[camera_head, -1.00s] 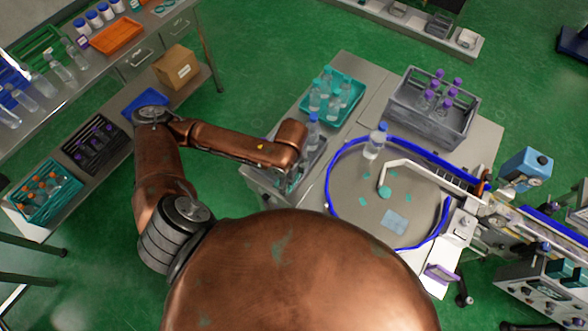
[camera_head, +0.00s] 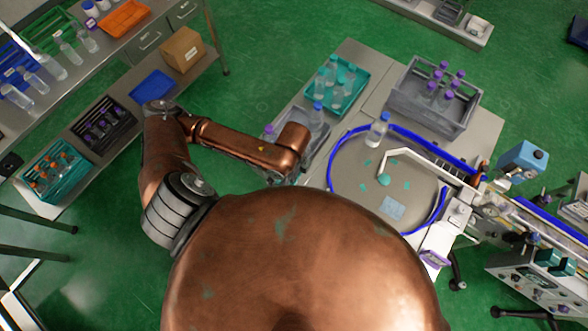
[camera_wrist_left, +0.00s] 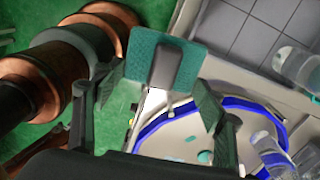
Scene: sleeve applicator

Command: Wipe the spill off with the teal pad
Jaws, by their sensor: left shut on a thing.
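The teal pad (camera_wrist_left: 143,56), flat with a grey block-like handle (camera_wrist_left: 165,66), is between the fingers of my left gripper (camera_wrist_left: 160,82), which is shut on it. In the head view the copper forearm hides most of this gripper, left of the round table. A pale blue wet-looking patch (camera_head: 392,208) lies on the round table (camera_head: 350,188) with the blue rim. Small teal spots (camera_head: 384,179) lie near it; I cannot tell which marks are the spill. The pad is apart from the patch. My right gripper is not in view.
A clear bottle (camera_head: 378,130) stands on the round table, beside a bent white guide arm (camera_head: 420,163). Behind are a teal tray (camera_head: 360,84) of bottles and a grey crate (camera_head: 450,120) of purple-capped bottles. A grey tray with a bottle (camera_head: 316,118) is near my forearm.

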